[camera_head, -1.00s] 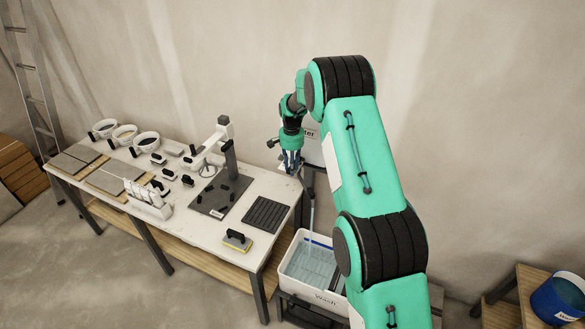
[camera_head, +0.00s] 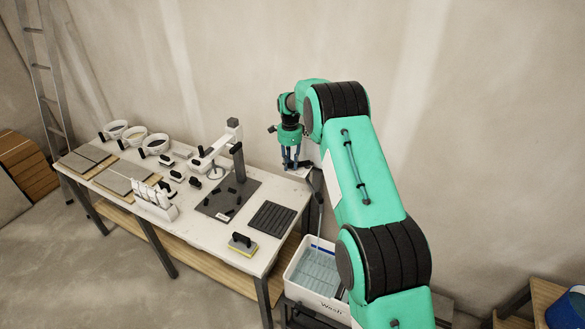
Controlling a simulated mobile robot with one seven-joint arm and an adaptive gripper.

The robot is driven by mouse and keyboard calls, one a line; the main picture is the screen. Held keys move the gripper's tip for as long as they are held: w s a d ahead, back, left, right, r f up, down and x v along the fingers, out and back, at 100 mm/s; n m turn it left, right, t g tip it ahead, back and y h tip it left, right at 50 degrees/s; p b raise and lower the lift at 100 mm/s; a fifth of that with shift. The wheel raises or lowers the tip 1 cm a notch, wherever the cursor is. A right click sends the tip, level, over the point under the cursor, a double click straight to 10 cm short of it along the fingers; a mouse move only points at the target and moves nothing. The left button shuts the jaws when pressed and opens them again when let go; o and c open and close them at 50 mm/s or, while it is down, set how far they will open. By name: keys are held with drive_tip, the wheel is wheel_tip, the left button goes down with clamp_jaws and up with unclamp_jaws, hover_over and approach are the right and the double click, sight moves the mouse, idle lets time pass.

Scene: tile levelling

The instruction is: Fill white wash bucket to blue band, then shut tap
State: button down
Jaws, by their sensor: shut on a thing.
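The white wash bucket (camera_head: 333,303), marked "Wash", stands low beside the table's right end. Grey-blue water (camera_head: 318,266) lies in it. A bit of the blue band (camera_head: 322,243) shows on its far inner wall; my arm hides the bucket's right side, so the exact level against the band is unclear. A thin bluish stream (camera_head: 319,218) falls into the bucket. My gripper (camera_head: 291,164) is above the stream's left, at the back right table corner, shut on what seems to be the tap handle; the fingers and my arm mostly hide the tap.
The white table (camera_head: 205,235) holds bowls, tiles, a black mat (camera_head: 271,218), a yellow-edged sponge float (camera_head: 242,244) and a white stand with a dark post (camera_head: 238,160). A blue tub (camera_head: 568,310) sits at the lower right. The wall is close behind.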

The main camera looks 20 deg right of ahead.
drive_tip(key=shift+w+d+m, duration=0.35)
drive_tip(key=shift+w+m, duration=0.55)
drive_tip(key=shift+m, duration=0.45)
drive_tip(key=shift+w+d+m, duration=0.35)
drive_tip(key=shift+w+m, duration=0.55)
drive_tip(key=shift+m, duration=0.4)
drive_tip(key=shift+w+d+m, duration=0.35)
drive_tip(key=shift+w+m, duration=0.55)
drive_tip(key=shift+m, duration=0.45)
drive_tip(key=c, duration=1.4)
unclamp_jaws()
drive_tip(key=shift+r, duration=6)
drive_tip(key=shift+r, duration=0.1)
